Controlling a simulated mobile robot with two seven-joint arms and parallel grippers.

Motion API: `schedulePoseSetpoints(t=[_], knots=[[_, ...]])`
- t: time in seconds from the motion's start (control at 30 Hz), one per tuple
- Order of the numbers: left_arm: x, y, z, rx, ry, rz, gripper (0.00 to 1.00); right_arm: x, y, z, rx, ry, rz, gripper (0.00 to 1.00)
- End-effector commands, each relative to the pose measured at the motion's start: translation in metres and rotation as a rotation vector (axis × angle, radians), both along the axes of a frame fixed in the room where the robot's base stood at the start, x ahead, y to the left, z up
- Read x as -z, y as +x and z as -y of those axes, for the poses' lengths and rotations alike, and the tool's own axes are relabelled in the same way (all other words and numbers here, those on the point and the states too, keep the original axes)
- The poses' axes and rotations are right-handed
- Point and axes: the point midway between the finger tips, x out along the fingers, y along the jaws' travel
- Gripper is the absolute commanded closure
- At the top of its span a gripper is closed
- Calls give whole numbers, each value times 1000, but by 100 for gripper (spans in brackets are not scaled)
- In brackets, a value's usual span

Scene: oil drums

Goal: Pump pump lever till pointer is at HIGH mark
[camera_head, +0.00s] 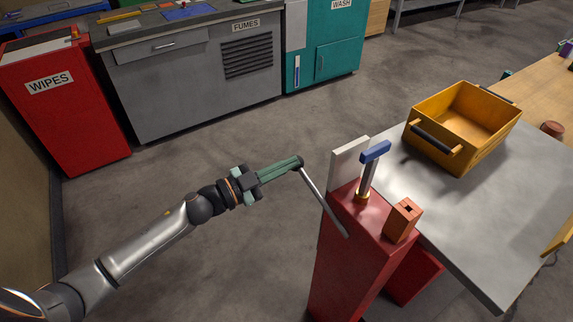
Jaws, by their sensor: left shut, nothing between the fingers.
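A red pump cabinet (345,255) stands at the centre right. A grey metal lever rod (325,203) slants along its left side, with a dark knob at its upper left end. A blue T-shaped handle (376,151) on a metal stem rises from the cabinet top. My left gripper (299,162) is shut, with its green fingertips at the lever's dark knob. I cannot tell whether they touch it. A pale upright panel (349,163) stands at the cabinet's back. No pointer or HIGH mark can be made out. My right gripper is not in view.
A brown block with a square hole (404,219) sits on the cabinet top. A grey table (510,215) to the right holds a yellow crate (465,125). A red WIPES cabinet (62,105) and grey FUMES bench (190,85) stand at the back left. Open floor lies between.

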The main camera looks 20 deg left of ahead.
Motion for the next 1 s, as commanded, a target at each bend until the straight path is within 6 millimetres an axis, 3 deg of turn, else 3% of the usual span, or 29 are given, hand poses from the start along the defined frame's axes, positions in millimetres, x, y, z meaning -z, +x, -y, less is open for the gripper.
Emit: schedulePoseSetpoints(t=[0.47,1.0], knots=[[22,4,-6,-1,-85,-69,100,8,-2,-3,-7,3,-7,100],[90,9,-12,-1,-345,-274,100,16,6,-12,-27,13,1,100]])
